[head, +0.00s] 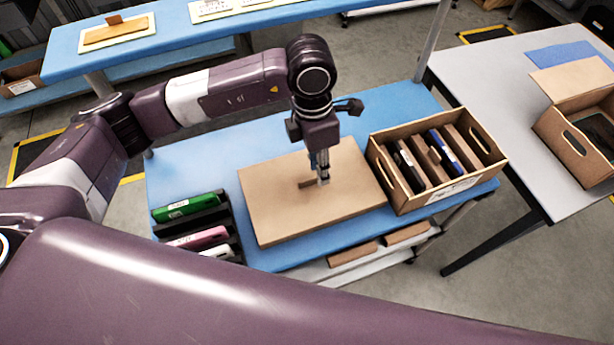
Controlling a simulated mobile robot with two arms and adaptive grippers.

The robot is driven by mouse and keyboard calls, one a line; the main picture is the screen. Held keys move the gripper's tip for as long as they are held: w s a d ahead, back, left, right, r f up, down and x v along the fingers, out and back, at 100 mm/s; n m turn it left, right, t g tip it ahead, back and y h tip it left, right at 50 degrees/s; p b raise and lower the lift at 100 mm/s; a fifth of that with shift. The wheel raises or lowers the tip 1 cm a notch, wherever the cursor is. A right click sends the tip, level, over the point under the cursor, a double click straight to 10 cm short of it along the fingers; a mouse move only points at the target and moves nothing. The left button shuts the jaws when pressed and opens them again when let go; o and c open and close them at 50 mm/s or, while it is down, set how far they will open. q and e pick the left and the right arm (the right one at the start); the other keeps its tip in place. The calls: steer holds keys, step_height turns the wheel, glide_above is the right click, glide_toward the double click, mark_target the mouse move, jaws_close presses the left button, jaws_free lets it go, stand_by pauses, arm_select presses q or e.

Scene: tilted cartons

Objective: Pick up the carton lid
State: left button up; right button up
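The carton lid (270,215) is a flat brown board lying on the blue table, left of an open carton (420,203). A small dark brown grip piece (306,184) stands near the lid's middle. My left gripper (322,181) points down over the lid with its fingers at or just beside the right end of that grip piece. I cannot tell whether the fingers are around it or touch it, nor how far apart they are. The carton is tilted and holds several upright brown, black and blue items. My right gripper is not in view.
A dark rack (222,247) with green, pink and white cases stands left of the lid. Brown pieces (352,254) lie on the lower shelf. Another open carton (560,135) sits on the grey table at right. Blue tabletop (190,165) is bare behind the lid.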

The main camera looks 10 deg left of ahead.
mark_target(308, 180)
arm_select(q)
steer(key=a, duration=0.1)
steer(key=w+a+y, duration=0.1)
steer(key=shift+a+f, duration=0.15)
steer(key=shift+a, duration=0.2)
steer(key=shift+f+p, duration=0.55)
steer(key=shift+f, duration=0.35)
step_height(308, 180, down, 4)
steer(key=shift+f+p, duration=0.25)
steer(key=shift+p, duration=0.85)
steer(key=shift+w+f, duration=0.1)
steer(key=shift+f, duration=0.3)
steer(key=shift+c, duration=0.5)
jaws_close()
